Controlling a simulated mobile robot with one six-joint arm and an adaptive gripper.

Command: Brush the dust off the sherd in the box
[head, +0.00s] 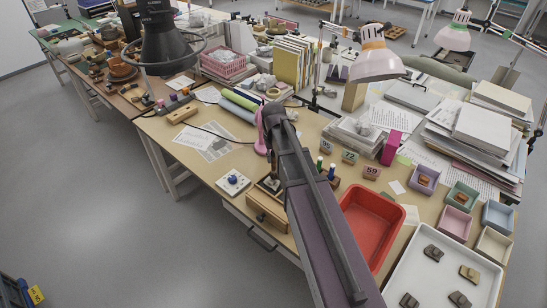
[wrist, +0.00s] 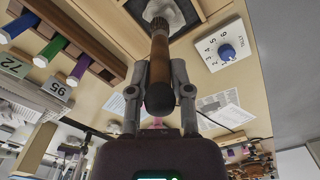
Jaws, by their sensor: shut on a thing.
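My gripper (wrist: 160,76) is shut on a brush (wrist: 159,60) with a brown wooden handle and a dark rounded end; its fingers flank the handle in the wrist view. The pale head of the brush lies over a dark square opening (wrist: 203,8); I cannot tell whether it touches anything there. In the head view my arm hides my gripper and most of the brush.
A red tray (head: 382,208) and a white tray (head: 398,270) with several grey-brown pieces stand at the right. A white dial plate (head: 226,188) with a blue knob is left of my arm. Numbered tags (head: 349,157) and upright pens (head: 331,172) stand close by. Papers and a lamp (head: 376,63) crowd the back.

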